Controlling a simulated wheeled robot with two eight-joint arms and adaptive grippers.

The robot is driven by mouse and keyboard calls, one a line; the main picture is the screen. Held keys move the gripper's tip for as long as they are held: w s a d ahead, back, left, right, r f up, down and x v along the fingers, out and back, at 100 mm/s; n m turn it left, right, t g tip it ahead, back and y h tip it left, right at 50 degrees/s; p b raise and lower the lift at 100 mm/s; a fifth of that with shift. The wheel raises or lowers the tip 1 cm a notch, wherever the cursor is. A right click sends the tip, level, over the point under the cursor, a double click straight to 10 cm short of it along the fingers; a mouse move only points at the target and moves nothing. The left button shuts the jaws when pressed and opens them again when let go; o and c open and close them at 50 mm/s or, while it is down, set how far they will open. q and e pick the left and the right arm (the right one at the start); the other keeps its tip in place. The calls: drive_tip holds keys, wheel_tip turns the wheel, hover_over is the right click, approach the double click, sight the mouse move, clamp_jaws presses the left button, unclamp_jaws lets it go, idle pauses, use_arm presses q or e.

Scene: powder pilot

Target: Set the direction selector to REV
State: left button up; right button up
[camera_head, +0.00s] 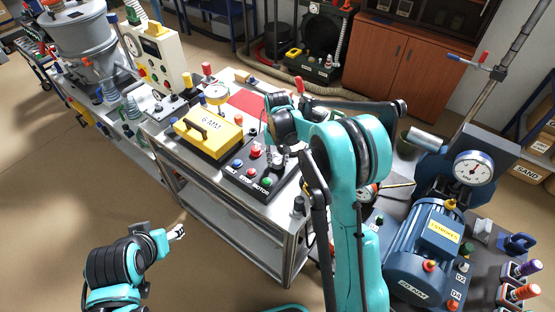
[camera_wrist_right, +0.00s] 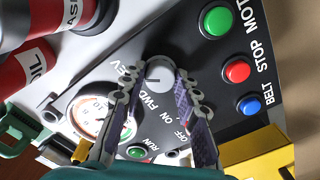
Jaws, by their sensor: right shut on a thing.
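The direction selector is a grey round knob (camera_wrist_right: 160,73) on a dark panel in the right wrist view, beside the printed words REV and FWD. My right gripper (camera_wrist_right: 159,84) is shut on this knob, one finger on each side. I cannot tell which word the knob points to. In the head view my right gripper (camera_head: 279,157) is over the black control panel (camera_head: 244,180), and the arm partly hides the knob. My left gripper (camera_head: 177,232) is low at the left over the floor, away from the bench; its jaws are too small to read.
A green button (camera_wrist_right: 217,20), a red button (camera_wrist_right: 237,71) and a blue button (camera_wrist_right: 250,104) sit near the knob. A dial gauge (camera_wrist_right: 95,115) is beside it. A yellow 6 MM case (camera_head: 208,134) stands next to the panel. A blue motor (camera_head: 424,240) is at right.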

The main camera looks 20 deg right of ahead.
sight(278, 162)
idle(0.4)
drive_tip(key=o, duration=1.1)
drive_tip(key=shift+o, duration=0.2)
wheel_tip(278, 162, up, 12)
drive_tip(key=s+r+t+b, duration=0.3)
drive_tip(key=s+t+b, duration=0.1)
drive_tip(key=s, duration=1.1)
drive_tip(key=s+f+n+t+b, duration=0.1)
drive_tip(key=s+f+t+b, duration=0.1)
drive_tip(key=s+f, duration=0.5)
drive_tip(key=s+t, duration=0.1)
drive_tip(key=s, duration=0.2)
drive_tip(key=shift+s+n, duration=0.3)
drive_tip(key=shift+s, duration=0.1)
